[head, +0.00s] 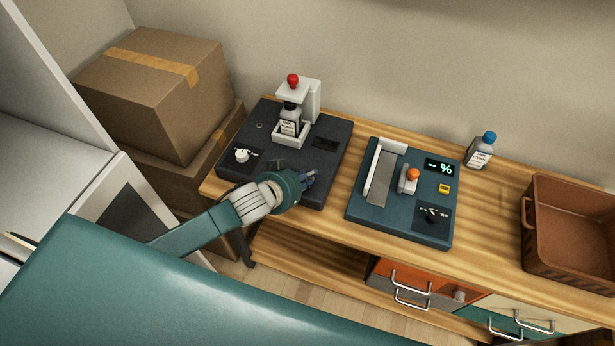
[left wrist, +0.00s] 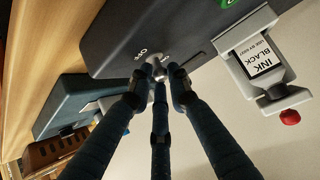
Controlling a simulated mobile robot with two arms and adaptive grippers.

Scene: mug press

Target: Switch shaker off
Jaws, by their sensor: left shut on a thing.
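The shaker (head: 335,165) is a dark grey box on the wooden bench, with a white holder that clamps a bottle labelled "INK BLACK" (left wrist: 264,60) under a red knob (head: 293,80). My left gripper (head: 309,176) is at the shaker's front right part. In the left wrist view its fingers close around a small metallic switch (left wrist: 157,68) beside the printed word "OFF". The fingers partly cover the switch and the other label, so its position is hard to read. In the head view the gripper hides the switch. My right gripper is in neither view.
A blue device (head: 373,218) with an orange knob and a percent display stands to the right. Beyond are a blue-capped bottle (head: 480,153) and a brown basket (head: 570,226). Cardboard boxes (head: 150,98) stand left.

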